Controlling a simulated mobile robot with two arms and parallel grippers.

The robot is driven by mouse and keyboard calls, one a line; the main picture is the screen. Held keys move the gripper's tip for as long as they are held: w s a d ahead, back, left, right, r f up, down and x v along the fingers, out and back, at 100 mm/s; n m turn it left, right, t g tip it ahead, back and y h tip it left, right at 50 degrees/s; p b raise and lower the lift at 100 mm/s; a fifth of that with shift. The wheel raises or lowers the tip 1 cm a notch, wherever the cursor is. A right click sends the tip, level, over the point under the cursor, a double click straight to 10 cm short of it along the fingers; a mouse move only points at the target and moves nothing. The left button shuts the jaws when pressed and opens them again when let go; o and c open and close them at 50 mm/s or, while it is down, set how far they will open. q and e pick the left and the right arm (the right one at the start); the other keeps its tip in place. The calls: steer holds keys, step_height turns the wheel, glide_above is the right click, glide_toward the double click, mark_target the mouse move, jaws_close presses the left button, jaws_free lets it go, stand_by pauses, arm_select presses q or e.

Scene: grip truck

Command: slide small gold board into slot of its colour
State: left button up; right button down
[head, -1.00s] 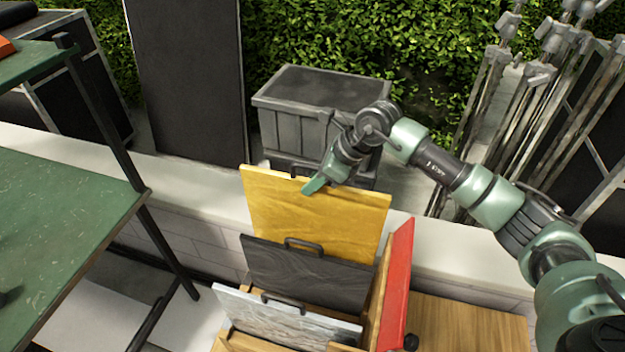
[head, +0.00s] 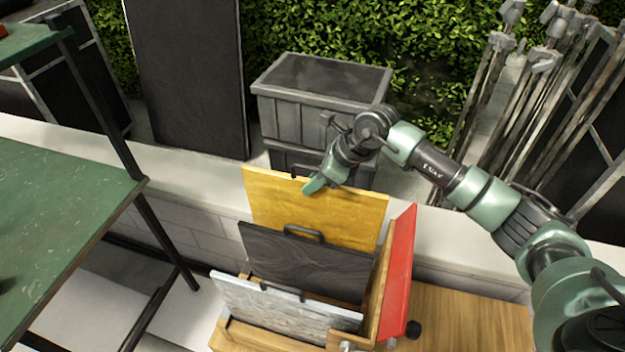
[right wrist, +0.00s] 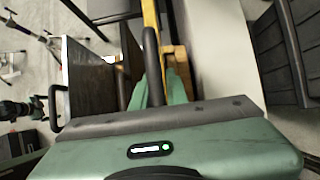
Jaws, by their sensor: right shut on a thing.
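The gold board (head: 315,210) stands upright at the back of the wooden rack (head: 268,338), behind a black board (head: 305,262) and a marbled grey-white board (head: 285,310). A red board (head: 400,270) stands across the rack's right side. My right gripper (head: 318,184) is shut at the top of the gold board, apparently on its dark handle (right wrist: 152,65). The gold board's edge (right wrist: 151,14) shows past the fingers in the right wrist view. Its lower edge is hidden behind the black board, so I cannot tell how it sits in a slot. My left gripper is not in view.
A green-topped shelf table (head: 65,205) stands at the left. Behind the pale ledge (head: 180,170) are grey crates (head: 320,90), a tall dark panel (head: 190,80) and metal stands (head: 520,120) at the right.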

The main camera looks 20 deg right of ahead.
steer(key=b, duration=0.4)
glide_above(313, 217)
steer(key=shift+w+f, duration=0.25)
steer(key=shift+f, duration=1.45)
steer(key=shift+w+f, duration=0.2)
steer(key=shift+f, duration=1.5)
steer(key=shift+f+b, duration=2.55)
steer(key=shift+f, duration=0.35)
steer(key=shift+f+b, duration=0.35)
steer(key=shift+b, duration=0.05)
steer(key=c, duration=1.3)
jaws_free()
steer(key=shift+d, duration=0.1)
